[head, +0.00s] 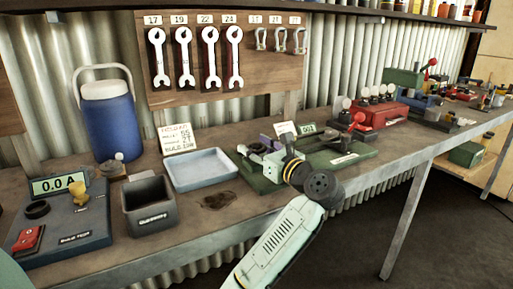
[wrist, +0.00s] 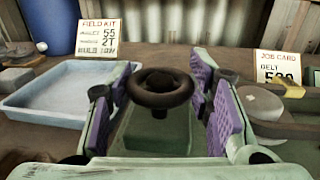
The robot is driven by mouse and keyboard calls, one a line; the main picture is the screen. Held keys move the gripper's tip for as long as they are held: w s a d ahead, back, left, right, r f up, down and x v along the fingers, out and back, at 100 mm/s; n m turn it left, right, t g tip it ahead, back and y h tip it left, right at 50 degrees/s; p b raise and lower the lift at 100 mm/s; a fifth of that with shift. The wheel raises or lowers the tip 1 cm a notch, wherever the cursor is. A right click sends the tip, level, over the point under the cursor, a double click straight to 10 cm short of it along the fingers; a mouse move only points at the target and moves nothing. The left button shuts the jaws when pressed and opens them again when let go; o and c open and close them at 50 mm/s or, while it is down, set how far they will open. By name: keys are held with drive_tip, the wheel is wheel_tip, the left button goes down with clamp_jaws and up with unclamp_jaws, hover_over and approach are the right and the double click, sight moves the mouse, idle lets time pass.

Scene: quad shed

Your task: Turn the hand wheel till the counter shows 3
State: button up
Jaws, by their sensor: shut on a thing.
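In the head view my gripper (head: 264,160) is over a green-based device (head: 340,158) on the bench and hides the wheel. The counter (head: 307,128) is a small dark green display behind the gripper. It starts with 00; its last digit is too small to read surely.
A pale blue tray (head: 200,170) lies left of the gripper, with a dark grey bin (head: 150,207) and a tester with a 0.0 A display (head: 60,185) farther left. A blue cooler (head: 108,118) stands behind. A red block (head: 378,112) with bulbs is at right.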

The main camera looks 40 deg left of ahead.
idle(0.3)
drive_tip(key=o, duration=1.2)
drive_tip(key=v, duration=1.2)
